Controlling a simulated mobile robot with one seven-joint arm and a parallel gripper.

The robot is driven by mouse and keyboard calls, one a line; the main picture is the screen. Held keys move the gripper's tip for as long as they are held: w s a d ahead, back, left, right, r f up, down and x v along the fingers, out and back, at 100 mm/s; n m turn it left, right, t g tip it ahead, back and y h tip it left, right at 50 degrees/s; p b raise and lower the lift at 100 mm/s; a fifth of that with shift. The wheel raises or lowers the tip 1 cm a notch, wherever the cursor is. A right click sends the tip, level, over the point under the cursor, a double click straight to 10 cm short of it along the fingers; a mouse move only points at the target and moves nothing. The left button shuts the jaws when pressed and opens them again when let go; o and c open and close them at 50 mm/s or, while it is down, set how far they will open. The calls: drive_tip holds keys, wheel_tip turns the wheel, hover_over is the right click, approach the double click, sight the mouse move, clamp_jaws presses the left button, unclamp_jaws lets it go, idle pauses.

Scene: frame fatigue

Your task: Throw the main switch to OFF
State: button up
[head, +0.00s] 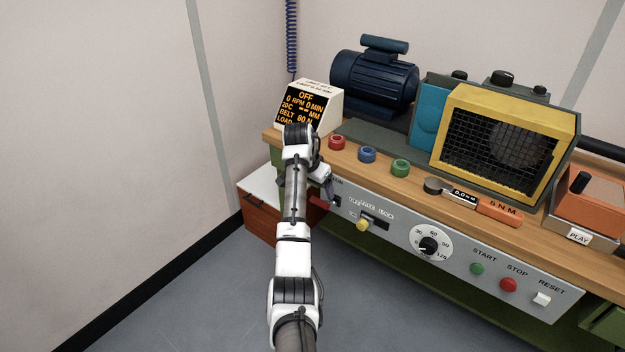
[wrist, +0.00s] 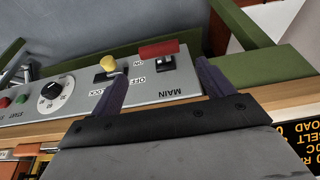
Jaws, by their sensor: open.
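The main switch has a red handle (wrist: 158,49) on the grey control panel (wrist: 70,95), with MAIN, OFF and ON lettering beside it in the wrist view. The handle lies nearer the ON mark. In the head view the red handle (head: 320,202) shows partly, just below my gripper (head: 318,183), which covers part of the lettering. In the wrist view my gripper (wrist: 161,82) is open and empty. Its two dark fingers straddle the MAIN label, and the handle appears beyond and between them. I cannot tell whether they touch anything.
A yellow knob (head: 362,225) sits right of the switch, then a dial (head: 428,245) and START, STOP and RESET buttons. The display (head: 304,104) reads OFF at its top. A red toolbox (head: 265,217) stands below left. The floor in front is clear.

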drive_tip(key=shift+b+v, duration=0.35)
drive_tip(key=shift+v, duration=2.3)
